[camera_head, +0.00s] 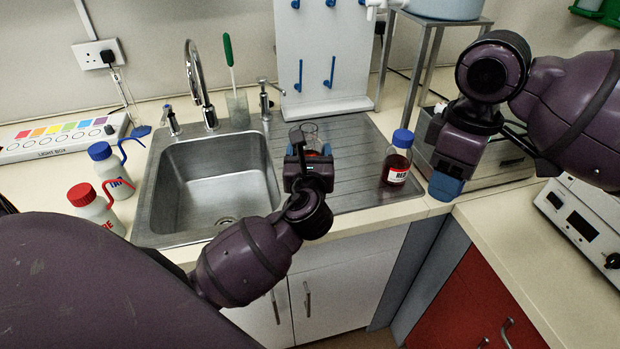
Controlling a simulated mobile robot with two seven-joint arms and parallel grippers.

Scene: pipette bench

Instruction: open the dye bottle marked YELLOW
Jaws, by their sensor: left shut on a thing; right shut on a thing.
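No label reading YELLOW is legible. My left gripper (309,160) is shut on a clear glass vessel (310,131) over the ribbed drainboard. Its upper part shows behind the fingers with no cap visible, and a little red shows beside it. Its label, if any, is hidden, so I cannot tell whether it is the YELLOW bottle. My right gripper (447,184) is at the right, above the worktop's front corner. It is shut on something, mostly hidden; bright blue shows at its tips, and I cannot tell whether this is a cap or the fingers.
A dye bottle marked RED (396,167), with a blue cap, stands upright on the drainboard (355,190) between the grippers. The sink (222,180) and tap (196,80) are left of my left gripper. Red-capped (95,207) and blue-capped (111,170) wash bottles stand further left.

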